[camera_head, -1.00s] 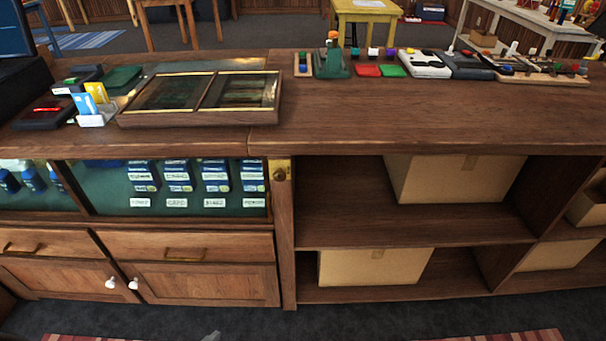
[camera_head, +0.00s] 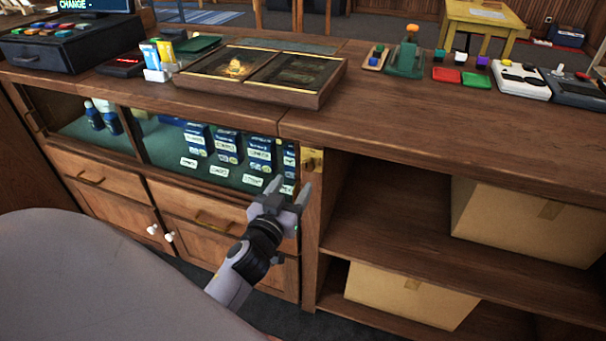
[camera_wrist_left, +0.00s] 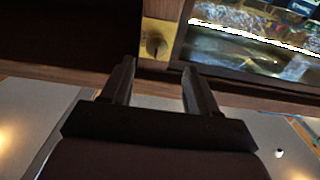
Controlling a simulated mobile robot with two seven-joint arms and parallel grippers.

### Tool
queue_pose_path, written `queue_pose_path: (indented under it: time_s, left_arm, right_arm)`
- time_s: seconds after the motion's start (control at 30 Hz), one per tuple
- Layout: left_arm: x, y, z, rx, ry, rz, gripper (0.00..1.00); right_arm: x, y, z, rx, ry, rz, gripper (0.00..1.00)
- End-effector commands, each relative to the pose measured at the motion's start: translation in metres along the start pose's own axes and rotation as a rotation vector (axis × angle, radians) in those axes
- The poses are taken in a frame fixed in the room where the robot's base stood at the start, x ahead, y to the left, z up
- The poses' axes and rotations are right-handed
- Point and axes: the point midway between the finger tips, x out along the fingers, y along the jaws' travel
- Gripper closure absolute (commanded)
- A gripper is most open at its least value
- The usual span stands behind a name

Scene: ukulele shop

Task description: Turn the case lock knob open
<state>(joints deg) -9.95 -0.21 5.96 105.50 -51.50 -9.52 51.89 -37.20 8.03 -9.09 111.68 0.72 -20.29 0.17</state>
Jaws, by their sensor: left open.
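The case lock knob (camera_wrist_left: 155,44) is a small brass knob on a brass plate (camera_wrist_left: 160,28), seen in the left wrist view just beyond the fingertips. In the head view the brass lock plate (camera_head: 312,160) sits on the wooden post at the right end of the glass case (camera_head: 140,140). My left gripper (camera_head: 289,188) is open and empty, below and slightly left of the plate; it also shows in the left wrist view (camera_wrist_left: 158,68). The fingers look apart from the knob. My right gripper is not in view.
The counter top (camera_head: 400,120) overhangs above the lock. A framed display tray (camera_head: 290,98) lies on it. Drawers (camera_head: 95,182) and cupboard doors are below the case. Open shelves with cardboard boxes (camera_head: 530,220) are to the right of the post.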

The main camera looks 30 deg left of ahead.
Motion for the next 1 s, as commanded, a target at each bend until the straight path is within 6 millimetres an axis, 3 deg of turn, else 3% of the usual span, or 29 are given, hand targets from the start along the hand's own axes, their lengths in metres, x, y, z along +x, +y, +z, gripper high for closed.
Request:
queue_pose_path:
  time_s: [0.53,0.97,1.0]
  left_arm:
    - [0.062,-0.001,-0.002,-0.001,0.006,-0.003,0.4]
    - [0.071,-0.001,-0.002,-0.001,0.005,-0.003,0.4]
    - [0.071,-0.001,-0.002,-0.001,0.005,-0.002,0.47]
  right_arm:
    - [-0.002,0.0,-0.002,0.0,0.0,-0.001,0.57]
    - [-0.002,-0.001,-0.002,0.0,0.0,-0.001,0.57]
    - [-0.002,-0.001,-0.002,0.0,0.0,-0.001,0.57]
